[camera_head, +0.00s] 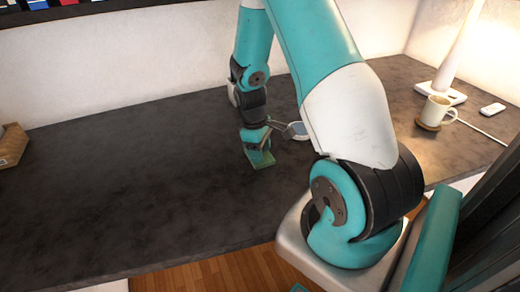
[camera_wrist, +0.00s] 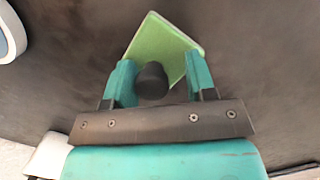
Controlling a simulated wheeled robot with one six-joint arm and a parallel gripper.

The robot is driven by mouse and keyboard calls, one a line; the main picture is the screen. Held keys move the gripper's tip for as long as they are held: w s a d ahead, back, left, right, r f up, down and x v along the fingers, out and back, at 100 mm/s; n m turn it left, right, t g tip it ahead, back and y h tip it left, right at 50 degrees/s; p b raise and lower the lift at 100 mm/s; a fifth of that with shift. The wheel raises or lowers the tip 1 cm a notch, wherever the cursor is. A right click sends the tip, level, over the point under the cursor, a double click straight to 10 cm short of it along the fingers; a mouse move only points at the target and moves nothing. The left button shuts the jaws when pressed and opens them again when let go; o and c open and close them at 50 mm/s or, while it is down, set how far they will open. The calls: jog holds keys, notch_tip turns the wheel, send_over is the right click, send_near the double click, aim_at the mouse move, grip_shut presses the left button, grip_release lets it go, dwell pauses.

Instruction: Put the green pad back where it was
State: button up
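The green pad (camera_head: 263,159) is a thin, light green square at the middle of the dark desk, right below my gripper (camera_head: 257,149). In the wrist view the pad (camera_wrist: 165,40) is turned like a diamond, beyond my gripper (camera_wrist: 158,68). The two teal fingers stand apart and overlap the pad's left corner and right side. A black rounded part between the fingers hides the pad's near edge. I cannot tell whether the fingers touch the pad. The pad looks flat on or very near the desk.
A grey-white round-headed object (camera_head: 298,130) lies just right of my gripper on the desk (camera_head: 130,185). A mug (camera_head: 435,110) on a brown coaster (camera_head: 428,125), a lamp base (camera_head: 440,93) and a small white device (camera_head: 492,109) are at the right. A brown box (camera_head: 12,145) is far left.

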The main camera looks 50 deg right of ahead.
jog(key=shift+o, duration=0.2)
notch_tip(320, 180, up, 12)
jog(key=w, duration=0.2)
jog(key=s+a+r+n+t+y, duration=0.15)
jog(key=a+r, duration=0.25)
jog(key=a, duration=0.5)
jog(key=s+a+r+t+y, duration=0.15)
jog(key=a+r, duration=0.25)
jog(key=a, duration=0.6)
jog(key=s+a+r+n+y, duration=0.1)
jog(key=s+a+r, duration=0.1)
jog(key=s+a, duration=0.4)
jog(key=s+a+r+g, duration=0.1)
jog(key=s+a+r, duration=0.1)
jog(key=s+a, duration=0.4)
jog(key=shift+s+r+n+y, duration=0.3)
jog(key=shift+s+n+y, duration=0.05)
jog(key=shift+s+y, duration=0.05)
jog(key=shift+r, duration=0.1)
jog(key=shift+r+p, duration=0.35)
jog(key=shift+p, duration=0.2)
